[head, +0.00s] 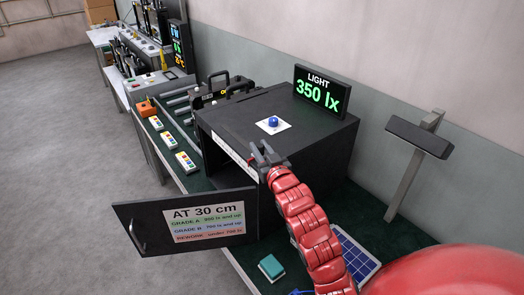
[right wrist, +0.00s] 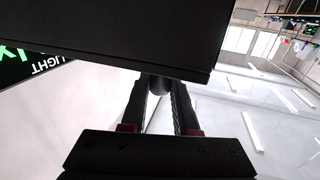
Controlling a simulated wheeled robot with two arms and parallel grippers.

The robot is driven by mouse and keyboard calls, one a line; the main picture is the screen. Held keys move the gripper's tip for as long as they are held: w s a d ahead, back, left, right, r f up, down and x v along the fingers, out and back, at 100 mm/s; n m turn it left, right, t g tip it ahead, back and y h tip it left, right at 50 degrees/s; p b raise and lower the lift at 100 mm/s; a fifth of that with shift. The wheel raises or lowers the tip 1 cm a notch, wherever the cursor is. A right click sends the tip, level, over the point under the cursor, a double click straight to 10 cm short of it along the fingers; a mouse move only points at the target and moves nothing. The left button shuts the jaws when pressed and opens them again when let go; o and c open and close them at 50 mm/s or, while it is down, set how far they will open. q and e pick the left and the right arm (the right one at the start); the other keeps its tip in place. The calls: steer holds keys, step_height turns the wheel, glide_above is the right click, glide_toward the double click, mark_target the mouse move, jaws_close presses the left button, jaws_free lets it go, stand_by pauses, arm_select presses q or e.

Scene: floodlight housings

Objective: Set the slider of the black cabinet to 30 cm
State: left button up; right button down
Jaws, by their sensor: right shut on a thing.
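The black cabinet (head: 232,112) stands on the bench with its door (head: 150,222) swung open toward the front left. A white scale strip (head: 232,154) runs along its front top edge; its marks are too small to read. My right gripper (head: 265,153) is at this edge, near the strip's right end. In the right wrist view its fingers (right wrist: 161,95) are shut on a dark round knob (right wrist: 160,84) under the cabinet's dark edge, seemingly the slider. The slider's reading is hidden. The light display (head: 320,90) behind the cabinet reads 350 lx. My left gripper is not in view.
A blue button (head: 273,121) sits on the cabinet top. The door sign (head: 205,221) says "AT 30 cm". A teal block (head: 271,267) and a panel (head: 357,258) lie at the right. A lamp-like stand (head: 410,165) rises behind. Small coloured-button boxes (head: 186,162) line the bench at left.

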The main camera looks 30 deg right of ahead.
steer(key=w, duration=0.1)
steer(key=w+b, duration=0.2)
steer(key=w, duration=0.1)
steer(key=shift+w+a, duration=0.1)
steer(key=shift+a, duration=0.2)
steer(key=c, duration=0.7)
jaws_free()
steer(key=shift+o, duration=0.2)
steer(key=shift+s, duration=0.2)
